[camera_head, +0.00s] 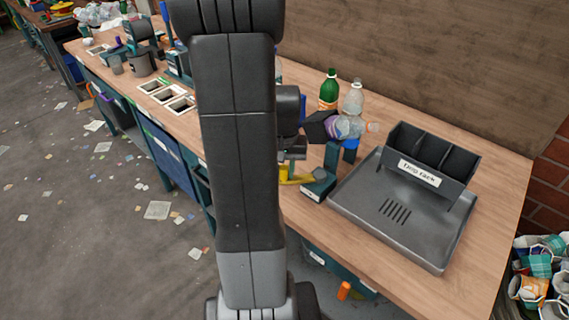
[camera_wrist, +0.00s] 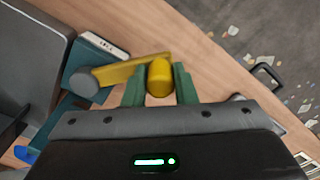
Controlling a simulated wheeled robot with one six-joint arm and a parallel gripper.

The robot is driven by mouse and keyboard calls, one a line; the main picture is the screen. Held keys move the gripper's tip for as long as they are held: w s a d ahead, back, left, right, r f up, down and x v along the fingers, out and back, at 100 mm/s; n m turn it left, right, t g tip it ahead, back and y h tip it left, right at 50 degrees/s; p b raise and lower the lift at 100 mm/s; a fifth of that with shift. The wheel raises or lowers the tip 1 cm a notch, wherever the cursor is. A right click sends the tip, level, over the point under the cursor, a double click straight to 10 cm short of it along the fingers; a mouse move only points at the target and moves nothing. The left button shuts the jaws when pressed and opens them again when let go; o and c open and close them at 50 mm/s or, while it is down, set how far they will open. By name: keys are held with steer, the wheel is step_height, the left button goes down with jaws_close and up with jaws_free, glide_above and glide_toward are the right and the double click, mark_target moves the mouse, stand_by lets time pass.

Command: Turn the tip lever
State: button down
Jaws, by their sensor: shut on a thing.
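The tip lever is a yellow bar with a rounded yellow knob (camera_wrist: 159,78) at its end. A grey round pivot joins the bar to a teal block. My gripper (camera_wrist: 159,84) has its two green fingers on either side of the knob, shut on it. In the head view the yellow lever (camera_head: 294,178) shows low beside the teal stand, partly hidden by my arm. A clear bottle (camera_head: 347,127) with a purple label lies tilted at a dark holder above the stand.
A green bottle (camera_head: 328,92) and a clear bottle (camera_head: 353,99) stand upright behind. Square openings line the bench at left. Litter covers the floor.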

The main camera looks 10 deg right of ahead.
steer(key=s+d+n, duration=0.2)
steer(key=s+n, duration=0.5)
steer(key=n, duration=0.1)
steer(key=shift+s+d+n+b, duration=0.2)
steer(key=shift+d+n+b, duration=0.05)
steer(key=shift+n+b, duration=0.15)
stand_by(0.4)
steer(key=c, duration=1.2)
jaws_free()
steer(key=shift+d, duration=0.1)
steer(key=shift+o, duration=0.2)
